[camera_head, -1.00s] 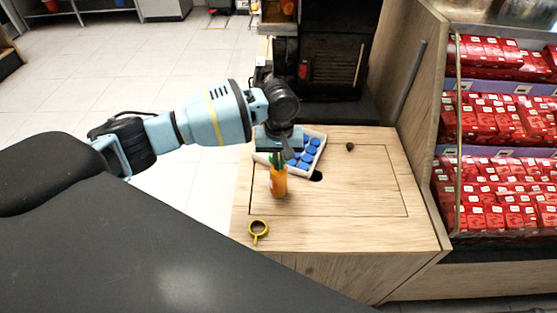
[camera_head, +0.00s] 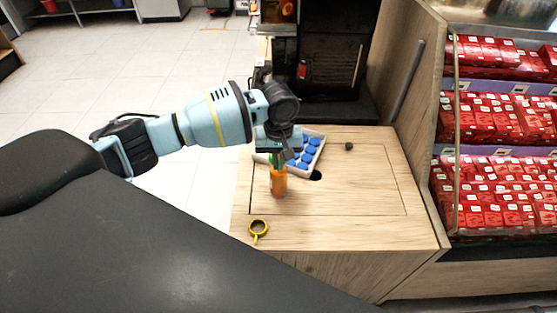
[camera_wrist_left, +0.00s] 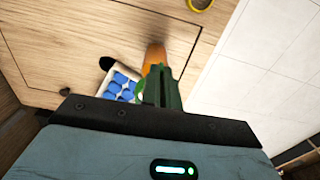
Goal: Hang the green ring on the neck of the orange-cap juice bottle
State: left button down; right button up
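The orange juice bottle (camera_head: 279,184) stands upright on the wooden counter in the head view. It also shows beyond my fingers in the left wrist view (camera_wrist_left: 155,54). My left gripper (camera_head: 278,160) points down right at the bottle's top and hides its cap and neck. In the left wrist view the dark green fingers (camera_wrist_left: 161,88) are close together. The green ring (camera_wrist_left: 140,88) shows as a bright green curved edge at their left side, seemingly gripped. I cannot tell whether it is around the neck. My right gripper is not in view.
A yellow ring with a tab (camera_head: 258,230) lies near the counter's front left. A white tray of blue caps (camera_head: 318,146) lies just behind the bottle. A dark hole (camera_head: 316,176) and a small dark object (camera_head: 349,146) are to its right. The counter's right side (camera_head: 370,195) is clear.

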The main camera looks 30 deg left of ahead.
pick_arm(q)
jog(key=shift+f, duration=0.4)
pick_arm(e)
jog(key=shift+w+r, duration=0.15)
pick_arm(q)
jog(key=shift+f, duration=0.15)
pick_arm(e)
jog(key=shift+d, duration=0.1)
pick_arm(q)
jog(key=shift+f, duration=0.4)
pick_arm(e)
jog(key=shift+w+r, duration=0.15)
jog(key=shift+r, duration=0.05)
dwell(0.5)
pick_arm(q)
jog(key=c, duration=1.5)
grip_release()
jog(key=o, duration=0.3)
